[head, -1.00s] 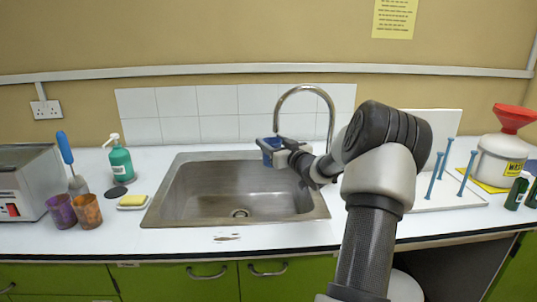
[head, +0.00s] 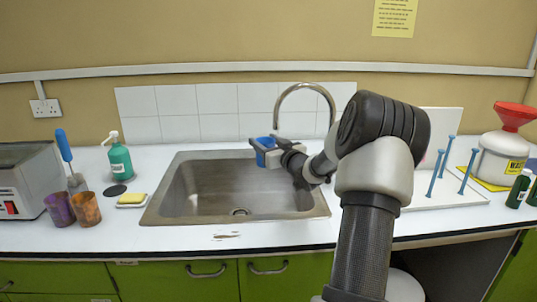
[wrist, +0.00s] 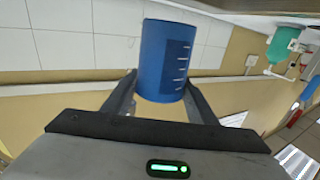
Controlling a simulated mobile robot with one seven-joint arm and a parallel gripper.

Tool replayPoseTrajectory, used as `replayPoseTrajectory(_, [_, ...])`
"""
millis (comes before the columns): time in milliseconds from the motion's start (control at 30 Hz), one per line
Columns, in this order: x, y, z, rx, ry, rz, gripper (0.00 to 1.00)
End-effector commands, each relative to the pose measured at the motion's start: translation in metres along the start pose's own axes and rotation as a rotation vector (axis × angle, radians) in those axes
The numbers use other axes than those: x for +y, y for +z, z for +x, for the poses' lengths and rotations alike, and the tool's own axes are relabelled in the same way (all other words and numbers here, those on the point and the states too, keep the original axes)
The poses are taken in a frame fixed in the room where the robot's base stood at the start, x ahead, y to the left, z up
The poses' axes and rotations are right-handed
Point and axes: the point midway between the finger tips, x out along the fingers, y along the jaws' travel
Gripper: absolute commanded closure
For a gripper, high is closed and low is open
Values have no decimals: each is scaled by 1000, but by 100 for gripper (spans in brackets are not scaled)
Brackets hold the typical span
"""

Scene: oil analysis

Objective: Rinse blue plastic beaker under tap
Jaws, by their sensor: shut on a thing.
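The blue plastic beaker (head: 264,147) is above the back right part of the sink (head: 165,200) in the head view. In the wrist view the blue beaker (wrist: 165,60) with white graduation marks sits between the two dark fingers of my gripper (wrist: 160,95). I cannot see any water running.
A yellow sponge on a dish (head: 132,199), purple and orange cups (head: 86,208) and a green soap bottle (head: 120,160) stand left of the sink. A pegged drying rack (head: 440,195) and a white container with a red funnel (head: 502,155) stand to the right.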

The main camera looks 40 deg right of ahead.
Motion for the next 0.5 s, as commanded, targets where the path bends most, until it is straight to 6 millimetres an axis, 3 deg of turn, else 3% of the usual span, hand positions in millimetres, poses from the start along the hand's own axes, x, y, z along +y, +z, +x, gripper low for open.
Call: replayPoseTrajectory(500, [-33,0,-23,0,-1,-1,70])
